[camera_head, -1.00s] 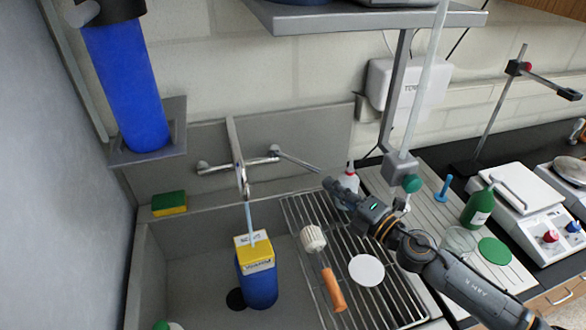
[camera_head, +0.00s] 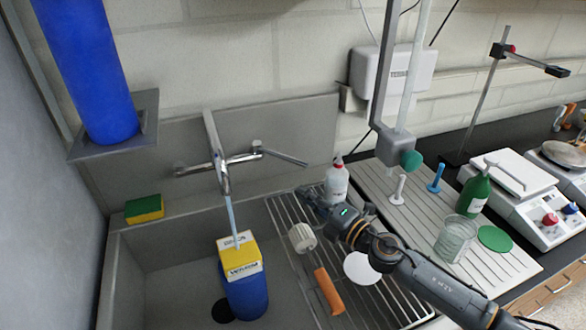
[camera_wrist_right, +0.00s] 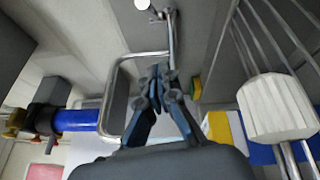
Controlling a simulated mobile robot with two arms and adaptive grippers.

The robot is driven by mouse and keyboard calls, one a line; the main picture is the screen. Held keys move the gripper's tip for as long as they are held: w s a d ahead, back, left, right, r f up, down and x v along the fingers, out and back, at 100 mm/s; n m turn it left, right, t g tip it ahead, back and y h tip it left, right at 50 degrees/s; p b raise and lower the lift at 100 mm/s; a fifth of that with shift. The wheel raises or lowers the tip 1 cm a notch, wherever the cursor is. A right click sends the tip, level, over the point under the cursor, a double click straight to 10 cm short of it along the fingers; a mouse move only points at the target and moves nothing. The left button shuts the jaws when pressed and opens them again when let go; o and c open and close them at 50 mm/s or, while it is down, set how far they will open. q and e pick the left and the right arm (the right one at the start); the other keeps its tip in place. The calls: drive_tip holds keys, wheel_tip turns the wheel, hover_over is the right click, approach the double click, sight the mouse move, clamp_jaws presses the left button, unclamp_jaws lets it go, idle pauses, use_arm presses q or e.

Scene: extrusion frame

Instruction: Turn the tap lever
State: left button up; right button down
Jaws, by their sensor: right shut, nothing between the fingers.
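The chrome tap (camera_head: 219,165) is mounted on the grey back panel above the sink. Its lever (camera_head: 284,158) sticks out to the right and slopes slightly down. A pale blue stream (camera_head: 231,215) runs from the spout onto the yellow-topped blue container (camera_head: 246,294) in the sink. My right gripper (camera_head: 303,191) is shut and empty, below the lever's free end and apart from it in the head view. In the right wrist view its closed fingertips (camera_wrist_right: 158,75) appear in front of the bent chrome spout (camera_wrist_right: 120,72). My left gripper is out of view.
A wire rack (camera_head: 372,303) lies under my right arm, holding a white-headed brush with an orange handle (camera_head: 329,290) and a white disc (camera_head: 361,267). A white bottle (camera_head: 337,182) stands close behind my gripper. A yellow-green sponge (camera_head: 144,209) sits on the sink's left ledge.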

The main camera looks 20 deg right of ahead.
sight(280, 155)
drive_tip(key=w+r, duration=0.1)
drive_tip(key=w, duration=0.8)
drive_tip(key=shift+w+p, duration=0.15)
drive_tip(key=shift+p, duration=0.25)
drive_tip(key=shift+a, duration=0.15)
drive_tip(key=shift+w+d+b, duration=0.35)
drive_tip(key=shift+w+d, duration=0.1)
drive_tip(key=shift+d, duration=0.35)
